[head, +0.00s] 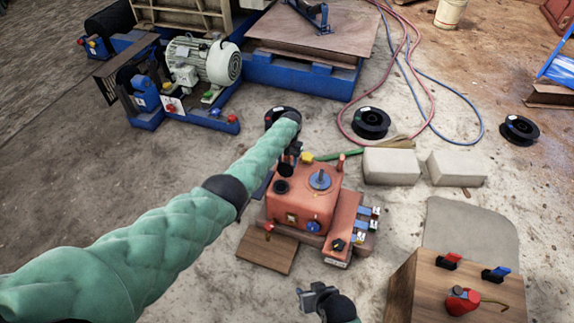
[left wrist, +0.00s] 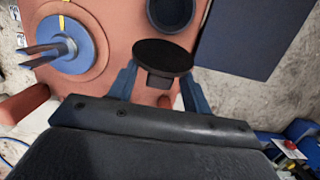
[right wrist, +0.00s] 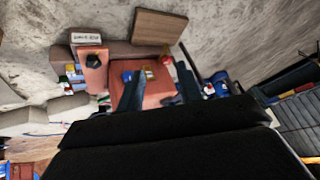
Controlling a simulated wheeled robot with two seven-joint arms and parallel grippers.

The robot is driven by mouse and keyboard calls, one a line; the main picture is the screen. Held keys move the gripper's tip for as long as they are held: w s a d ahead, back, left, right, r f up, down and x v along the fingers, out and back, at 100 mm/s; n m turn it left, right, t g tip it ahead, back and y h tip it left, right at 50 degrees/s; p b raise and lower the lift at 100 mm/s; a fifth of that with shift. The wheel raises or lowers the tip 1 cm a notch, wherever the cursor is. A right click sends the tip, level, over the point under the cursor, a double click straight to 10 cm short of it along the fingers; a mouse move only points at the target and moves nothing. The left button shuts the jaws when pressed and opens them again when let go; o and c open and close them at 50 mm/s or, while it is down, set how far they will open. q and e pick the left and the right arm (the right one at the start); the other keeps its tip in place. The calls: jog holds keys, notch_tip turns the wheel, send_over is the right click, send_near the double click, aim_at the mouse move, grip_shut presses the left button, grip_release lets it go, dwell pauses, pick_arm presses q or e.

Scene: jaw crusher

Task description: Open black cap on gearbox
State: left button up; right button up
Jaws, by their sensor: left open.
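The red gearbox (head: 305,205) sits on the floor in the middle of the head view. In the left wrist view, the black cap (left wrist: 163,55) shows as a flat dark disc with a small block below it. It appears just beside a round black ring (left wrist: 170,12) on the gearbox top; whether they touch is unclear. My left gripper (left wrist: 158,84) is open above the gearbox, its fingers on either side of the cap's block. In the head view this gripper (head: 288,160) is partly hidden by its arm. My right gripper (head: 314,296) is open and empty, in front of the gearbox.
A blue disc with a handle (head: 319,180) stands on the gearbox top. A wooden board (head: 267,250) lies in front. A wooden box with levers (head: 455,290) is at lower right. Pale blocks (head: 391,166) lie to the right, and a motor (head: 204,62) is behind.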

aim_at(287, 161)
pick_arm(q)
jog(key=shift+w+d+r, duration=0.1)
jog(key=shift+w+r, duration=0.1)
jog(key=shift+r, duration=0.9)
jog(key=shift+w+d+r, duration=0.1)
jog(key=shift+w+r, duration=0.05)
jog(key=shift+r, duration=0.9)
pick_arm(e)
jog(key=shift+s+r+g, duration=0.1)
jog(key=shift+r+g, duration=0.2)
jog(key=shift+r, duration=1.15)
pick_arm(q)
jog(key=shift+c, duration=0.2)
